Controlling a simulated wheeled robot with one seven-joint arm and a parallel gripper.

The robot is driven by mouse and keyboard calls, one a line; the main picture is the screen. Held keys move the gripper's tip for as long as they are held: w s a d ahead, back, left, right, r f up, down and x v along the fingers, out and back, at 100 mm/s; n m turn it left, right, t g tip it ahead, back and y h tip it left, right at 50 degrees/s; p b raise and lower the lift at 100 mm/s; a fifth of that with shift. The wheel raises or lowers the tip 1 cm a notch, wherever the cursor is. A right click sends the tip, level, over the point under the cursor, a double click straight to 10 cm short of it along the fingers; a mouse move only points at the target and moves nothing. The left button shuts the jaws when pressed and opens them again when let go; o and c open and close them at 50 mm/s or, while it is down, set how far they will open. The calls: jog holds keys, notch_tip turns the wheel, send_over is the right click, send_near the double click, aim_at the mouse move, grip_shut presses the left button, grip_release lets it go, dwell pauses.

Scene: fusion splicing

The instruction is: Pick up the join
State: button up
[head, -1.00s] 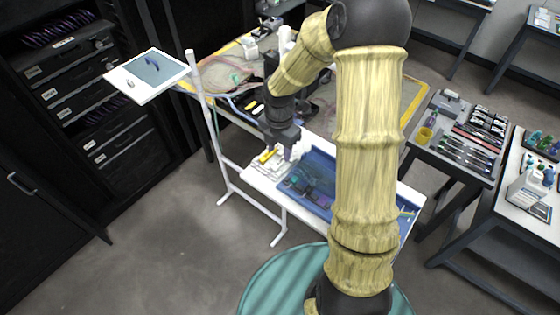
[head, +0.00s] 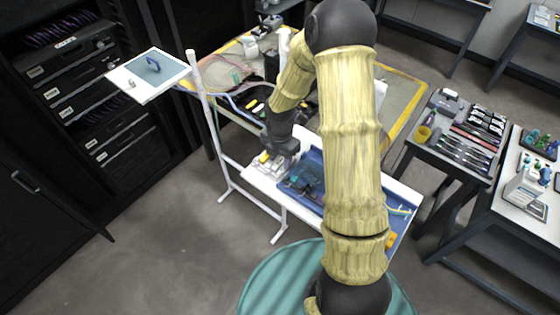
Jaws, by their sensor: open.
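My gripper (head: 276,163) is low over the left end of the white bench, at or just above a small white device with a yellow part (head: 265,158). I take the jaws as open, though the fingertips are small and partly hidden by the wrist. The join itself is too small to make out; it may lie hidden under or beside my gripper. Nothing shows clearly between the jaws.
A blue tray (head: 308,168) with dark items lies right of the device, partly behind my arm. A white post (head: 199,90) carries a tablet (head: 150,74) at the left. A yellow-edged table (head: 398,108) with cables stands behind. Tool carts (head: 455,150) stand at the right.

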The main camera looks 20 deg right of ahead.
aim_at(280, 161)
dwell(0.3)
grip_shut()
notch_tip(280, 161, up, 10)
jog(key=b, duration=0.2)
dwell(0.5)
dwell(0.3)
